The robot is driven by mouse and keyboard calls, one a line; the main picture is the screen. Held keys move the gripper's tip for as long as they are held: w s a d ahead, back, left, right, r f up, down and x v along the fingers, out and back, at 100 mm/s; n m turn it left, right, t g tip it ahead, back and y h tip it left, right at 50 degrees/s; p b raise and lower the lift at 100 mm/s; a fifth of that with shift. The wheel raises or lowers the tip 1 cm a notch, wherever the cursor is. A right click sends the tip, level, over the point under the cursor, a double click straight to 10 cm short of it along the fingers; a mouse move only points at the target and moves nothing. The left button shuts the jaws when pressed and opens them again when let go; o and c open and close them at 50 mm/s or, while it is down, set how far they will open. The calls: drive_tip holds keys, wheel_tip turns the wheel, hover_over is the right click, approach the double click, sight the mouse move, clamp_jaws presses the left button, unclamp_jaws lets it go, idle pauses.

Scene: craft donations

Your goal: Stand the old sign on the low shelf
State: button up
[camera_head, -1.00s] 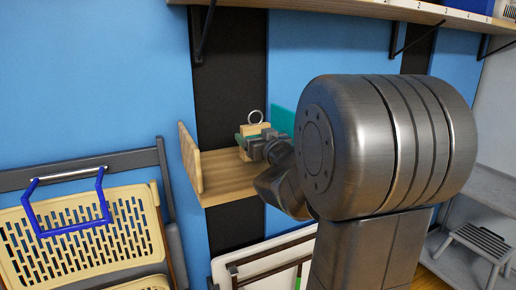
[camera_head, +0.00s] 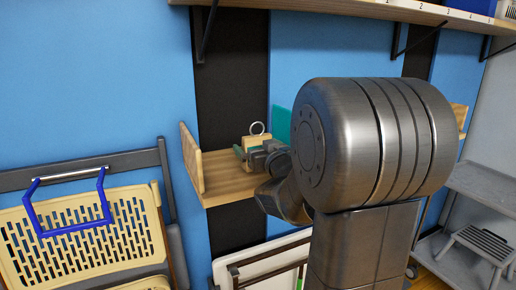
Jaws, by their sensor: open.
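The low shelf (camera_head: 226,187) is a light wooden board on the wall with an upright wooden end at its left. My gripper (camera_head: 250,152) is over the shelf, open, with small green parts at its tip. A small tan piece with a metal ring on top (camera_head: 253,139) stands upright right at the gripper's tip; it may be the old sign, but its face is not clear. I cannot tell whether it touches the shelf. A flat teal panel (camera_head: 281,123) behind is partly hidden by my arm, as is most of the shelf.
A higher shelf (camera_head: 340,6) on black brackets runs above. A folded beige chair (camera_head: 85,235) with a blue handle is at lower left. A white-topped folded item (camera_head: 262,262) leans below the shelf. A grey step stool (camera_head: 480,246) stands at lower right.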

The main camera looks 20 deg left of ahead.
drive_tip(key=v, duration=1.2)
drive_tip(key=shift+b, duration=0.4)
idle(0.5)
